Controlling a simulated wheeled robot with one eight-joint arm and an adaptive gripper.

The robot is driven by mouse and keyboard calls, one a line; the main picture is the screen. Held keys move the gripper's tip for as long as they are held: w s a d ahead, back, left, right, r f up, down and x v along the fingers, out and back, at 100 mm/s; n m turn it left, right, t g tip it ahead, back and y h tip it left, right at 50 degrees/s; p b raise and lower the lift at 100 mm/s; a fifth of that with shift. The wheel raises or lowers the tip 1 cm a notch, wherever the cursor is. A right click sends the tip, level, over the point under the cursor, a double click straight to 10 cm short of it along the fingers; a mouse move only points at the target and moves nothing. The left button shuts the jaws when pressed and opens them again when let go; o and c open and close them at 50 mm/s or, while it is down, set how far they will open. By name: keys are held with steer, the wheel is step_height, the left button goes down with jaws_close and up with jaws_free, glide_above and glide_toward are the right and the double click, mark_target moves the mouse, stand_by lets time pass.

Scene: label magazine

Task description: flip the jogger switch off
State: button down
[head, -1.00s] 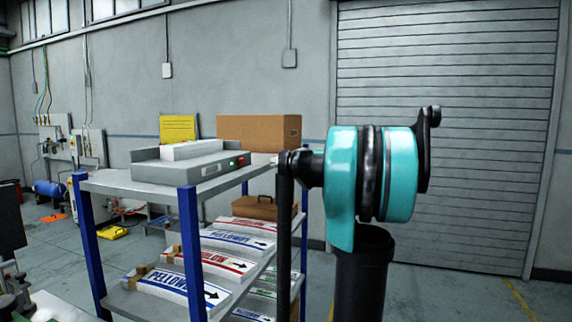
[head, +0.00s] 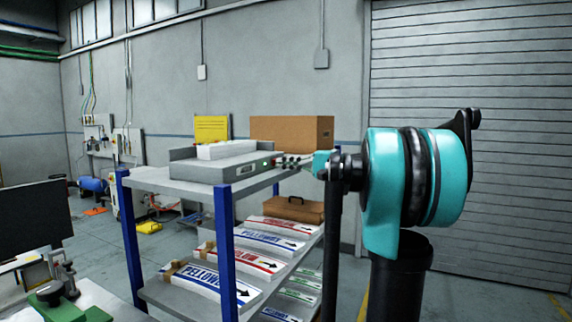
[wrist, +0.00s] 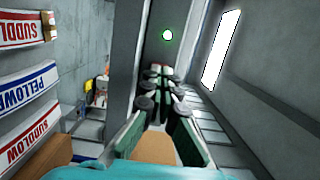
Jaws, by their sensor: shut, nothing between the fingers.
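The jogger (head: 212,168) is a low grey box on the top shelf of a rack, with a pale block (head: 225,150) on it. A small green light (head: 265,163) glows on its right end in the head view. A round light with a green rim (wrist: 168,35) shows beyond the fingers in the wrist view. My gripper (head: 286,162) is beside that end of the jogger at shelf-top height. In the wrist view its fingers (wrist: 165,75) are together and empty, pointing at the grey face. The switch is hidden behind the fingers; I cannot tell its position or contact.
The rack's blue post (head: 226,250) stands at the near corner. Lower shelves hold printed label stacks (head: 245,262) and a brown case (head: 293,208). A cardboard box (head: 291,131) and a yellow sign (head: 212,128) are behind the jogger. A monitor (head: 32,222) is at left.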

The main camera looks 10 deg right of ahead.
steer(key=shift+a, duration=0.1)
steer(key=shift+s+a+m+t+h, duration=0.15)
steer(key=shift+a+m+t+h, duration=0.35)
steer(key=shift+t, duration=0.4)
steer(key=shift+s+a+m+t+h, duration=0.15)
steer(key=shift+m+t+h, duration=0.65)
steer(key=shift+m+t, duration=0.25)
